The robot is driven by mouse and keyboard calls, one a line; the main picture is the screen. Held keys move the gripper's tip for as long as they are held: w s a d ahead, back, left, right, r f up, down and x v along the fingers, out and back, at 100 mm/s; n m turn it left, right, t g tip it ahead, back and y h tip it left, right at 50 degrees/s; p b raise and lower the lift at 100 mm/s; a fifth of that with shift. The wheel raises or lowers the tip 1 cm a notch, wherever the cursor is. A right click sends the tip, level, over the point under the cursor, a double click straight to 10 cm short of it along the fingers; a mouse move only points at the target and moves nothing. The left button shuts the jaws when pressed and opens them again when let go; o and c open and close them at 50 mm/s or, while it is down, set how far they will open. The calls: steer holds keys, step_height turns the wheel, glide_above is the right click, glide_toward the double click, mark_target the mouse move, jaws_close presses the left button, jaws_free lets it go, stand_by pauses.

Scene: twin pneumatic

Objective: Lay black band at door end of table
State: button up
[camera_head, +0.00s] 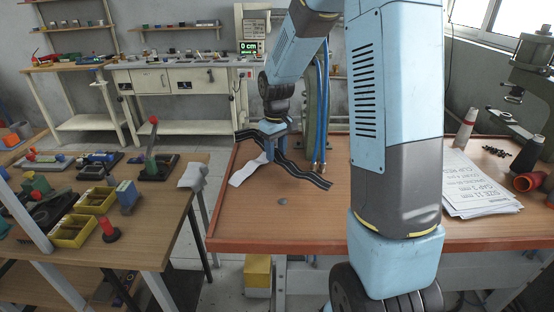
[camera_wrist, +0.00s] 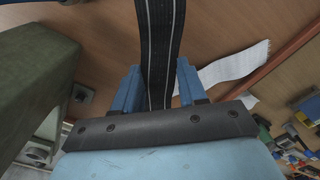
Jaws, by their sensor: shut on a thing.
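The black band (camera_head: 305,174), with pale stripes along it, lies across the left part of the table (camera_head: 228,218). One stretch runs toward the back left edge and another slants toward the front right. My gripper (camera_head: 274,152) is over the left part of the table, pointing down at the band. In the wrist view the band (camera_wrist: 161,45) passes between the two blue fingers of my gripper (camera_wrist: 159,88), which is shut on it. The part of the band below the fingers is hidden by the gripper body. The table top (camera_wrist: 215,30) fills the back of that view.
A white strip (camera_head: 247,170) lies left of the band; it also shows in the wrist view (camera_wrist: 232,66). Blue hoses (camera_head: 322,110) stand behind the band. Printed sheets (camera_head: 478,185) lie at right. Another bench (camera_head: 165,215) stands left across a gap.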

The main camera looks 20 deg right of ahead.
mark_target(277, 153)
steer(key=shift+w+d+f, duration=0.1)
steer(key=shift+w+f, duration=0.1)
steer(key=shift+f, duration=0.1)
step_height(277, 153, down, 3)
steer(key=shift+w, duration=0.1)
steer(key=shift+f, duration=0.15)
steer(key=shift+c, duration=0.3)
steer(key=o, duration=1.1)
